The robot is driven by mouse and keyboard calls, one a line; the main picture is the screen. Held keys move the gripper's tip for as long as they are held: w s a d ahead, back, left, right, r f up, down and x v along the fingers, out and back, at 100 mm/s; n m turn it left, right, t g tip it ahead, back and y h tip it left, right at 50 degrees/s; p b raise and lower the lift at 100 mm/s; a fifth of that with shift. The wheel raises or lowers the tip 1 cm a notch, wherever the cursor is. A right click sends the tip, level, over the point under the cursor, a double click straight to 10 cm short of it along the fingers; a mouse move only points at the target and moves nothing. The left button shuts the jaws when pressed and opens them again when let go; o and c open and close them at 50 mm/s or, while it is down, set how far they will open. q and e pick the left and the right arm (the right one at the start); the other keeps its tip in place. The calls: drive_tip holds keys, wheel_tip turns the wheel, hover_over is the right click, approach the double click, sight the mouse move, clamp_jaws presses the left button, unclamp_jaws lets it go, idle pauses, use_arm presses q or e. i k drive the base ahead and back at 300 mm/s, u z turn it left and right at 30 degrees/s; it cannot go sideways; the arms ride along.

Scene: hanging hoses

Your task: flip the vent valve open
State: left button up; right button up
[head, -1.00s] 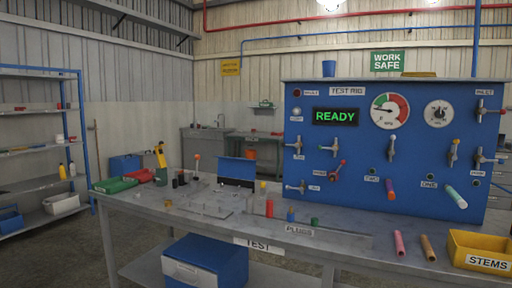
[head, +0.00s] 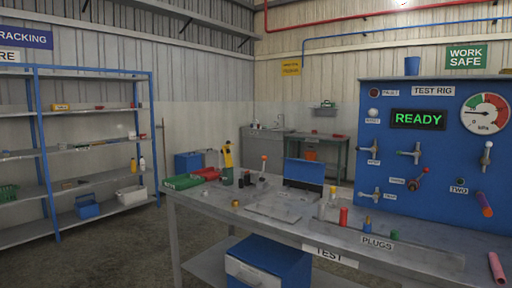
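The blue test rig panel (head: 440,133) stands on the bench at the right, cut off by the picture edge. Its display (head: 418,119) reads READY in green. Small valves sit on the panel: one with its handle upright (head: 374,146), one with a crosswise handle (head: 411,152), one low at the left (head: 372,195), and one with a red knob on a tilted lever (head: 419,179). Their labels are too small to read surely, so I cannot tell which is the vent valve. Neither of my grippers is in view.
The grey bench (head: 290,228) carries a red plug (head: 343,217), a blue plug (head: 367,222), a pink stem (head: 496,267) and several other small parts. A blue drawer unit (head: 268,262) is under it. Blue shelving (head: 45,150) stands left. Open floor lies between.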

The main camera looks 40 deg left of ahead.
sight(357, 148)
drive_tip(key=u, duration=0.8)
drive_tip(key=i, duration=1.05)
drive_tip(key=u, duration=0.55)
drive_tip(key=i, duration=1.1)
drive_tip(key=z, duration=0.1)
